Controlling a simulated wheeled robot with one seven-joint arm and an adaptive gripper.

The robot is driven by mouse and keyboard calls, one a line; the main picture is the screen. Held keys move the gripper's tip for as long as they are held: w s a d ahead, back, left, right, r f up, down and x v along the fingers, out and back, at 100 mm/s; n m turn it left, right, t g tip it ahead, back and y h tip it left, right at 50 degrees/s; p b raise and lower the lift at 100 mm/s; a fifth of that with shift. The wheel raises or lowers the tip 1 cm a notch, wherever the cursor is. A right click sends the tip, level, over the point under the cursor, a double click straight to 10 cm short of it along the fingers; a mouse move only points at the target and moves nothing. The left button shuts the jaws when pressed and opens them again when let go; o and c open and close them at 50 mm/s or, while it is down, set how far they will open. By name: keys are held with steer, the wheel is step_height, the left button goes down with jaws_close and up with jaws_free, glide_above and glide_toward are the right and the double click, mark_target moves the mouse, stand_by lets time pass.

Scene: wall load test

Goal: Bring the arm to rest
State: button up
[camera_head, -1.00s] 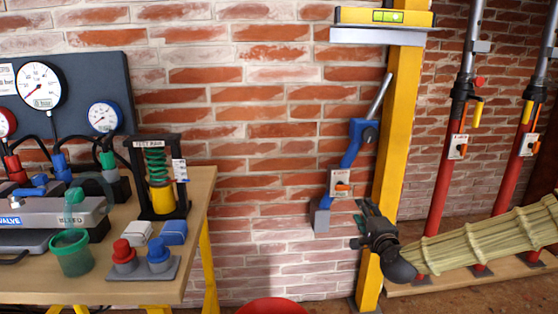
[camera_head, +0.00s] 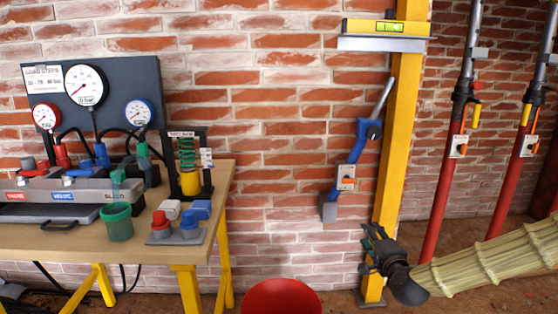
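My arm, in a pale ribbed sleeve, reaches in from the right edge in the head view. My gripper (camera_head: 369,247) is at its end, dark, in front of the lower part of the yellow post (camera_head: 394,150).
A workbench (camera_head: 60,241) with gauges (camera_head: 86,85) and a spring tester (camera_head: 188,165) stands left. A red bucket (camera_head: 281,298) is at bottom centre. A blue lever tool (camera_head: 356,150) is at the wall. Red-and-grey props (camera_head: 443,190) stand right, behind my arm.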

steer(key=s+a+f+n+g+y, duration=0.1)
steer(key=s+a+f+n+g, duration=0.35)
steer(key=s+f, duration=0.65)
steer(key=s+a+f+n+g+y, duration=0.1)
steer(key=s+a+f+n+g, duration=0.5)
steer(key=f, duration=1)
steer(key=s+d+f+n+g+h, duration=0.15)
steer(key=s+f, duration=0.25)
steer(key=s, duration=0.7)
steer(key=s+d+f+n+g+h, duration=0.1)
steer(key=s+d+f+n+g, duration=0.3)
steer(key=s, duration=0.8)
steer(key=s+f+g+h, duration=0.1)
steer(key=s+f, duration=0.4)
steer(key=s, duration=0.6)
step_height(320, 180, up, 32)
steer(key=p, duration=3.2)
steer(key=shift+w+f, duration=0.25)
steer(key=shift+w, duration=0.1)
steer(key=shift+d, duration=0.1)
